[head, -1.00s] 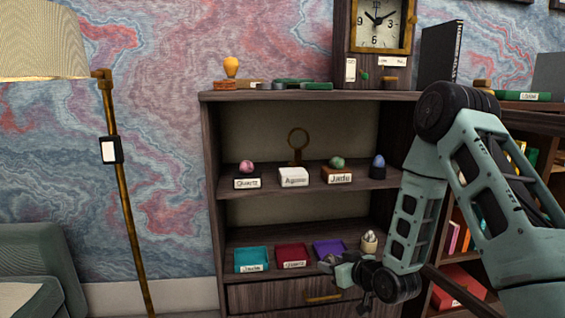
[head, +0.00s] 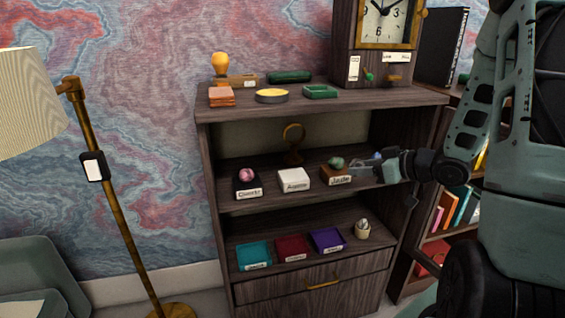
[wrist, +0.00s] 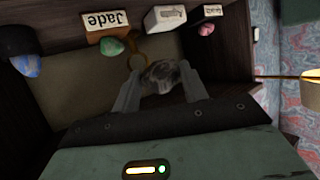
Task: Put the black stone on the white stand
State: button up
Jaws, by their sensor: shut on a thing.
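My gripper (wrist: 160,92) is shut on a mottled dark grey-black stone (wrist: 164,76), seen between the fingers in the wrist view. In the head view my gripper (head: 372,171) is at the right of the middle shelf; the stone cannot be made out there. The white stand (head: 293,180), labelled Agate, stands mid-shelf with nothing on it, left of my gripper. It also shows in the wrist view (wrist: 165,18), beyond the stone and apart from it.
The brown Jade stand (head: 335,176) with a green stone (head: 336,162) is between my gripper and the white stand. A pink stone (head: 246,174) sits on the Quartz stand at left. A blue stone (wrist: 26,66) is close by. A brass ring (head: 293,133) stands behind the white stand.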

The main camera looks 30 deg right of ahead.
send_over(297, 176)
jog(key=shift+s, duration=0.15)
notch_tip(297, 176, down, 3)
jog(key=shift+s+d+r, duration=0.1)
jog(key=shift+d+r, duration=0.05)
jog(key=shift+r, duration=0.05)
notch_tip(297, 176, down, 4)
jog(key=shift+f+b, duration=0.1)
jog(key=shift+b, duration=0.2)
jog(key=shift+w, duration=0.2)
jog(key=shift+f, duration=0.15)
jog(key=shift+f, duration=0.15)
jog(key=o, duration=1)
